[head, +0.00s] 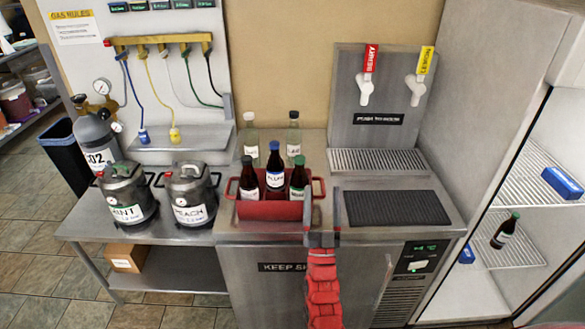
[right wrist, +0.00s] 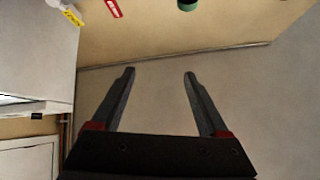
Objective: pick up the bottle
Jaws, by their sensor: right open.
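Three dark bottles stand in a red carrier (head: 265,210) on the steel counter: a left one (head: 248,180), a blue-labelled middle one (head: 274,172) and a right one (head: 298,180). Behind them stand two paler bottles, left (head: 251,143) and right (head: 293,140). Another dark bottle (head: 504,232) is on a shelf in the open fridge at right. My right gripper (head: 322,205) is at the carrier's right end in the head view, partly in front of it. Its fingers are apart and empty in the right wrist view (right wrist: 160,75). My left gripper is not in view.
Two labelled kegs (head: 127,195) (head: 190,196) stand to the left, beside a gas cylinder (head: 95,140). A dark drip mat (head: 396,208) lies right of the carrier, below two taps (head: 366,88) (head: 418,88). Blue boxes (head: 562,183) sit in the fridge.

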